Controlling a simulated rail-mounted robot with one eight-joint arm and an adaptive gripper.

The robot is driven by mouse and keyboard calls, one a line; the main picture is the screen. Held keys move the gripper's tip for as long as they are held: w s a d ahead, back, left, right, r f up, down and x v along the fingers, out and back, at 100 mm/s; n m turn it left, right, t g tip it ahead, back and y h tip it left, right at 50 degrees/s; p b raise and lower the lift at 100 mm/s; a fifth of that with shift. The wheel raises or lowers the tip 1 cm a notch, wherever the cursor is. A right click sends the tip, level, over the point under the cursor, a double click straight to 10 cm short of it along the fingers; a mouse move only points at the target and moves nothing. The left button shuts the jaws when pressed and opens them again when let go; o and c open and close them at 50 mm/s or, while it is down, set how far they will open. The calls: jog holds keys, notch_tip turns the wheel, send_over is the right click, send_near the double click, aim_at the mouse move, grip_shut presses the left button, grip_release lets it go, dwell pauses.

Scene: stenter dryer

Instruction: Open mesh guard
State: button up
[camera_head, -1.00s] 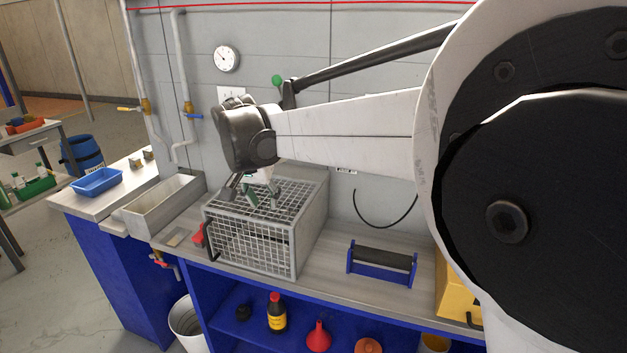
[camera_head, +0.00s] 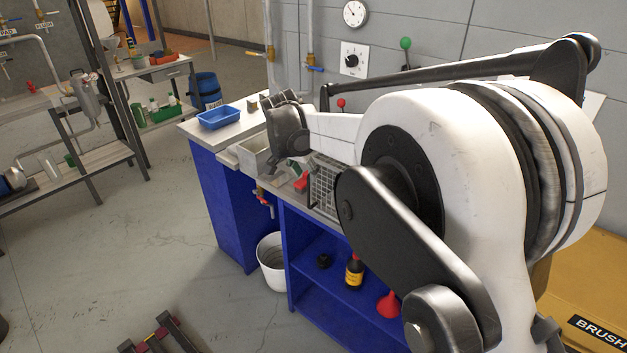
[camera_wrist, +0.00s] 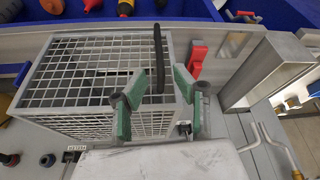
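The mesh guard (camera_wrist: 100,60) is a grey wire-grid cage and looks closed. It fills the left and middle of the wrist view; a small part of it (camera_head: 323,187) shows behind my arm in the head view. Its upright black handle (camera_wrist: 158,50) stands at the cage's right side. My gripper (camera_wrist: 157,84) is open, with green-padded fingers apart on either side of the handle's line. I cannot tell whether either finger touches the handle.
A red latch-like part (camera_wrist: 196,62) sits right of the cage, beside a grey metal trough (camera_wrist: 265,70). The bench holds a blue tray (camera_head: 219,118). A bottle (camera_head: 354,272) and red funnel (camera_head: 389,304) stand on the shelf below. A white bucket (camera_head: 272,262) is on the floor.

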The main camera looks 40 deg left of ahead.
aim_at(308, 180)
jog(key=x, duration=0.5)
jog(key=shift+f, duration=0.35)
grip_shut()
